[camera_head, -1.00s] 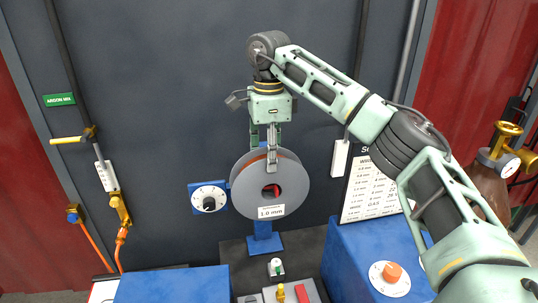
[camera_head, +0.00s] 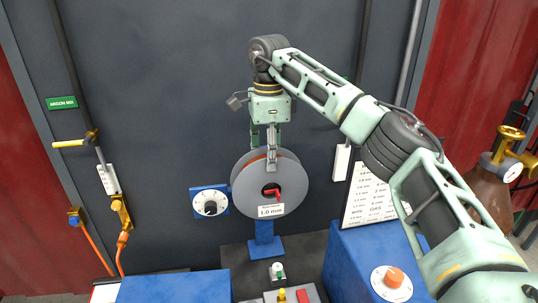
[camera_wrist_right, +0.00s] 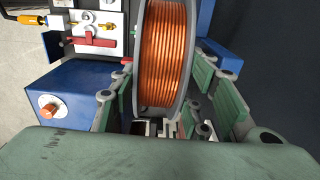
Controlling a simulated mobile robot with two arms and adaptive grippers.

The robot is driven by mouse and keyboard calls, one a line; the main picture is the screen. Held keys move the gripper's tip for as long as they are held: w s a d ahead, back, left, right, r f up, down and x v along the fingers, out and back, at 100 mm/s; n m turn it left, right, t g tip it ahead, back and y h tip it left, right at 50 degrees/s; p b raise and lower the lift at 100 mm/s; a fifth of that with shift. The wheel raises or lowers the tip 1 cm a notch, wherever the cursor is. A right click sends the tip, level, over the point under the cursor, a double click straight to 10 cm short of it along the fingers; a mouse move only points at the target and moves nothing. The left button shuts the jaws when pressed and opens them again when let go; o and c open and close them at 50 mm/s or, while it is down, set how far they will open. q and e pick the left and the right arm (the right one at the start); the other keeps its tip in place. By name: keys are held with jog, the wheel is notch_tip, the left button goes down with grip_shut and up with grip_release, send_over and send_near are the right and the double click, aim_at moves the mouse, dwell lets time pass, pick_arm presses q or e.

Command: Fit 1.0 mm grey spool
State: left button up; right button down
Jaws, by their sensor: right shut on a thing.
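The grey spool (camera_head: 291,187) is upright, with a white "1.0 mm" label on its lower face. Copper-coloured wire fills it in the right wrist view (camera_wrist_right: 161,50). My right gripper (camera_head: 272,160) comes down from above and is shut on the spool's top rim. A blue stand (camera_head: 264,236) rises behind and below the spool. A red piece shows in the spool's centre hole; I cannot tell whether the spool is fully seated on a spindle. My left gripper is not in view.
A dial on a blue plate (camera_head: 210,203) is left of the spool. A white settings chart (camera_head: 370,195) and a blue box with an orange knob (camera_head: 392,278) are at right. A gas cylinder (camera_head: 485,185) stands far right. Blue box (camera_head: 175,287) front left.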

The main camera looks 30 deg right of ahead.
jog(key=shift+w+d+r, duration=0.1)
jog(key=shift+w+r, duration=0.1)
jog(key=shift+w, duration=0.15)
jog(key=c, duration=1.3)
grip_release()
jog(key=o, duration=0.4)
jog(key=shift+s, duration=0.15)
jog(key=shift+f, duration=0.25)
notch_tip(320, 180, up, 12)
jog(key=shift+r, duration=0.2)
jog(key=shift+f, duration=0.15)
